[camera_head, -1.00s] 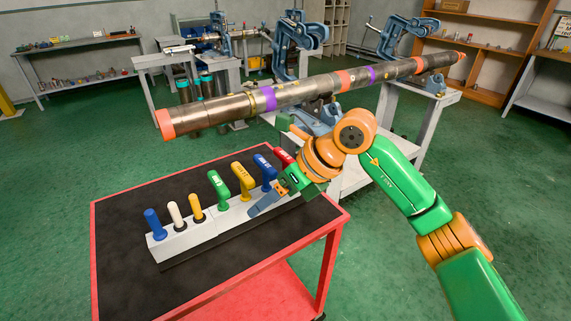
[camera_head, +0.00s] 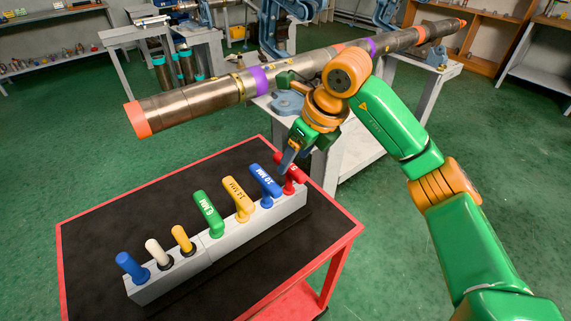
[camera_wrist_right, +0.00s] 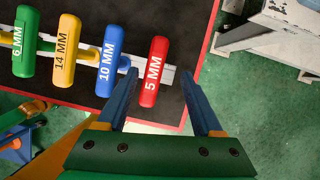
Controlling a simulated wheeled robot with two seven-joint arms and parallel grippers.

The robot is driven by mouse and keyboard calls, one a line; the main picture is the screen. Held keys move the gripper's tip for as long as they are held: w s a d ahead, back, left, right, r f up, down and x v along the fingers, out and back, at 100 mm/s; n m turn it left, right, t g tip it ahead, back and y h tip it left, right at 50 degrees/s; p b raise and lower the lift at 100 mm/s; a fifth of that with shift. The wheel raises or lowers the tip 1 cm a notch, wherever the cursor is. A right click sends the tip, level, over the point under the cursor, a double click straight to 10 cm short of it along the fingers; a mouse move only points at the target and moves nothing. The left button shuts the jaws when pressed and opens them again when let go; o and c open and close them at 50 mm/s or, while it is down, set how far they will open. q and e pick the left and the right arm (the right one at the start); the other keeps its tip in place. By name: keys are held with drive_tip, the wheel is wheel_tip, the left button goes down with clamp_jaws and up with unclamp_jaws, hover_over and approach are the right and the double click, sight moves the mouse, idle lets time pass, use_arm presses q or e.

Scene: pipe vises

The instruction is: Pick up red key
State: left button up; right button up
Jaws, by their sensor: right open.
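The red key (camera_head: 291,170) stands at the right end of the grey key holder (camera_head: 220,236) on the cart. In the right wrist view the red key (camera_wrist_right: 154,72), marked 5 MM, lies between and ahead of my open fingers. My right gripper (camera_head: 287,160) is open and close above the red key, which it partly hides in the head view. In the wrist view its two blue fingers (camera_wrist_right: 160,98) are spread on either side of the key's near end. The blue 10 MM key (camera_wrist_right: 111,60) stands beside it, close to the left finger. My left gripper is not in view.
Yellow (camera_head: 237,199) and green (camera_head: 208,212) keys, then small yellow, white and blue handles stand in the same holder. The red-rimmed cart (camera_head: 345,239) has a black top with free room. A long pipe (camera_head: 195,101) on vises runs behind.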

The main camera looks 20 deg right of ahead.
sight(289, 175)
drive_tip(key=f, duration=0.2)
drive_tip(key=a+f+p, duration=0.1)
drive_tip(key=f, duration=0.2)
drive_tip(key=shift+w+a+f, duration=0.15)
drive_tip(key=shift+a, duration=0.05)
drive_tip(key=shift+w+f, duration=0.15)
clamp_jaws()
